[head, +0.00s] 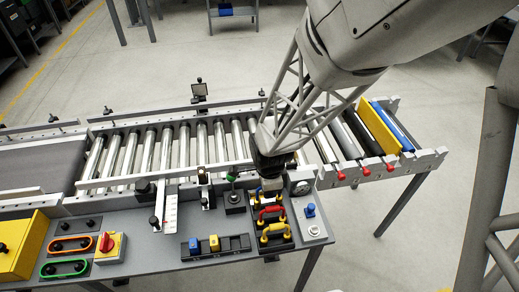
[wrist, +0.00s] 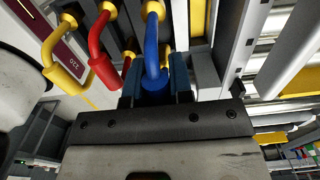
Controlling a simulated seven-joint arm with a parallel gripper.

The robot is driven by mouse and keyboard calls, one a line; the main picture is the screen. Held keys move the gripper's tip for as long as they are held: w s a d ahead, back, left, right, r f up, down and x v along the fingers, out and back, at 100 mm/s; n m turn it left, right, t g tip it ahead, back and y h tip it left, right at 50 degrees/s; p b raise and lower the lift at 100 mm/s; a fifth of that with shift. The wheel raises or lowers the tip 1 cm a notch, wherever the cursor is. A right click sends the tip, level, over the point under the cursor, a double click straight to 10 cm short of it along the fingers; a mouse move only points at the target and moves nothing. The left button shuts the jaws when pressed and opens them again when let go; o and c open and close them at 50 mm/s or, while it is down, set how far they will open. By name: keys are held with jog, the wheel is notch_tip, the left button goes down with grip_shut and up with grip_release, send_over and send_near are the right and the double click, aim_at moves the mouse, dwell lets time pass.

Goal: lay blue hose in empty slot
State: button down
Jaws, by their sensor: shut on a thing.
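The blue hose (wrist: 151,40), a bent piece with a brass end, is between the two fingers of my gripper (wrist: 157,85) in the wrist view. In the head view my gripper (head: 271,184) is over the far end of a black holder (head: 290,243), and it hides the blue hose there. A red hose (head: 270,211) and a yellow hose (head: 275,231) lie in the holder, nearer the camera. In the wrist view the red hose (wrist: 100,62) and yellow hose (wrist: 58,50) are left of the blue one. I cannot tell which slot is empty.
A blue knob (head: 310,210) stands on a grey plate right of the holder. A rail with blue and yellow blocks (head: 213,243) lies to the left. A green-topped lever (head: 232,184) stands close left of my gripper. The roller conveyor (head: 170,150) runs behind.

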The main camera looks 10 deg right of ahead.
jog(key=shift+f, duration=0.6)
jog(key=shift+f, duration=0.35)
jog(key=shift+f, duration=0.65)
jog(key=shift+f, duration=0.1)
jog(key=c, duration=0.5)
grip_release()
jog(key=shift+r, duration=0.2)
jog(key=shift+r, duration=3.8)
